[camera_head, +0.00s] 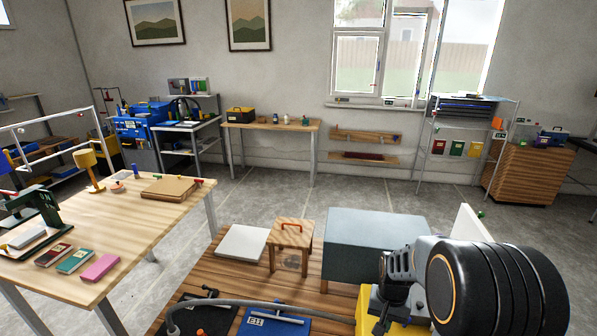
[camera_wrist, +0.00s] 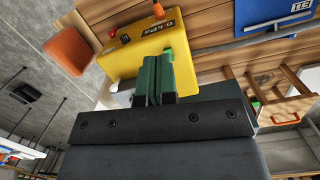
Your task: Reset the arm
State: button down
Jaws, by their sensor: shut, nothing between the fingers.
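My gripper (camera_wrist: 157,72) shows in the wrist view as two green fingers side by side, pressed together with nothing between them. Their tips overlap the side of a yellow box (camera_wrist: 130,50) in the picture; I cannot tell whether they touch it. In the head view my black and grey arm fills the lower right, folded above the wooden platform (camera_head: 200,275), with the gripper end low over the yellow box (camera_head: 365,310). The fingers themselves are hard to make out there.
A wooden stool (camera_head: 291,236), a white slab (camera_head: 243,243), a grey-blue block (camera_head: 375,240) and a blue panel (camera_head: 270,322) are on the platform near my arm. A long workbench (camera_head: 130,215) stands at left. The concrete floor (camera_head: 270,195) behind is clear.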

jog(key=s+a+r+n+t, duration=0.2)
jog(key=s+r, duration=0.3)
jog(key=r, duration=0.3)
jog(key=s+a+r+n+t, duration=0.2)
jog(key=s+a+r+t, duration=0.1)
jog(key=s+r, duration=0.2)
notch_tip(320, 180, up, 3)
jog(key=shift+s+a+f, duration=0.1)
jog(key=shift+s+a, duration=0.2)
jog(key=shift+a, duration=0.1)
